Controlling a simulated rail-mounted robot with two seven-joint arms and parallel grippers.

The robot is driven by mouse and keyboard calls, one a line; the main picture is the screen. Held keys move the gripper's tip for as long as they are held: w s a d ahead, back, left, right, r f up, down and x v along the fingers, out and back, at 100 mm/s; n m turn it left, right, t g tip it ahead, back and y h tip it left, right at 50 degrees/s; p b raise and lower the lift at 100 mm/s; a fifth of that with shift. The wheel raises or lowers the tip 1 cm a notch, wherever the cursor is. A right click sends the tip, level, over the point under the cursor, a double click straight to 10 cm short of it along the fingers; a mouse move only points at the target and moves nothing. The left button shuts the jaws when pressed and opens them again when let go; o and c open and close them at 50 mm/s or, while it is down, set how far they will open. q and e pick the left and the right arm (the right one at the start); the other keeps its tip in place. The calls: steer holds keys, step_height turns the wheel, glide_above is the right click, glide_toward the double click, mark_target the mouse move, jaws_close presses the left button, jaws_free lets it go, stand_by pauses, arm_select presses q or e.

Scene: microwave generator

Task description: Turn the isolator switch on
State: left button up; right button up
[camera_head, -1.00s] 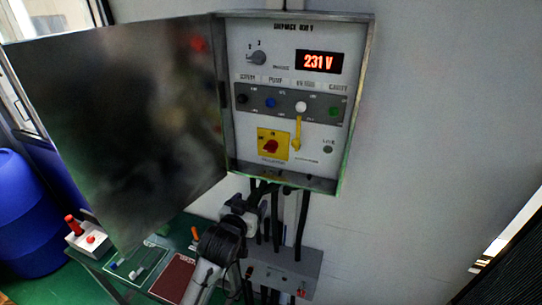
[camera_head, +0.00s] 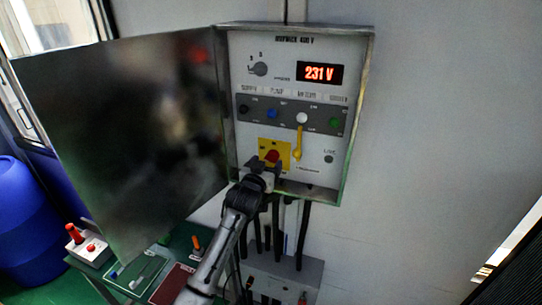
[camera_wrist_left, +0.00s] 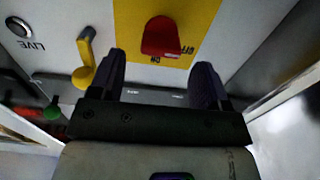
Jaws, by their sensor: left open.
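The isolator switch is a red knob (camera_head: 272,156) on a yellow plate (camera_head: 284,149), low in the open electrical box. In the left wrist view the red knob (camera_wrist_left: 161,37) stands out from the yellow plate (camera_wrist_left: 203,15), with ON and OFF lettering beside it. I cannot tell clearly which mark it points to. My left gripper (camera_head: 263,168) is just below and in front of the knob. In the left wrist view its two open fingers (camera_wrist_left: 161,82) point at the panel, spaced either side of the knob's line, with nothing between them. My right gripper is not in view.
A yellow lever (camera_head: 297,145) hangs just right of the plate; it also shows in the left wrist view (camera_wrist_left: 85,60). The open box door (camera_head: 125,135) stands to the left. A display (camera_head: 320,73) reads 231 V. Black cables (camera_head: 302,235) run below the box.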

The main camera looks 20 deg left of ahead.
mark_target(270, 159)
arm_select(q)
steer(key=shift+w, duration=2.1)
steer(key=c, duration=0.9)
